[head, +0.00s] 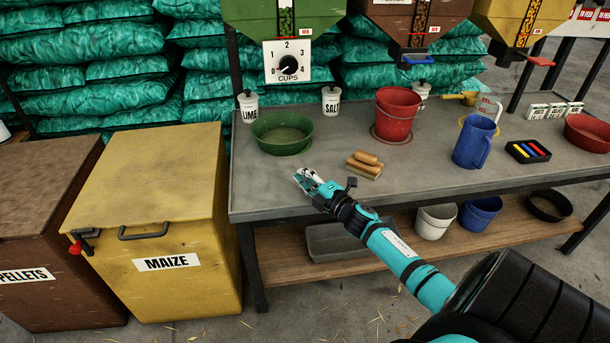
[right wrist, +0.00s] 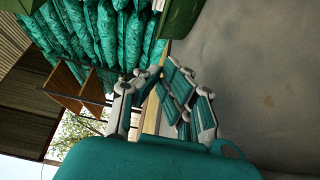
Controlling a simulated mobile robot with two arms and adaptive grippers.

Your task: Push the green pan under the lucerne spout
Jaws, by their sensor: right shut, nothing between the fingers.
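The green pan (head: 282,135) stands upright on the left end of the grey bench and looks empty. Part of its green side shows at the top of the right wrist view (right wrist: 181,17). The green hopper (head: 255,18), whose label I cannot read, hangs above and behind the pan, with a cups dial (head: 288,62) on its front. Its spout outlet is hidden, so I cannot tell how the pan lines up with it. My right gripper (head: 307,180) is shut and empty, just in front of the pan and apart from it. My left gripper is out of view.
Lime (head: 248,107) and salt (head: 331,101) pots stand behind the pan. The yellow maize bin (head: 150,190) adjoins the bench's left edge.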

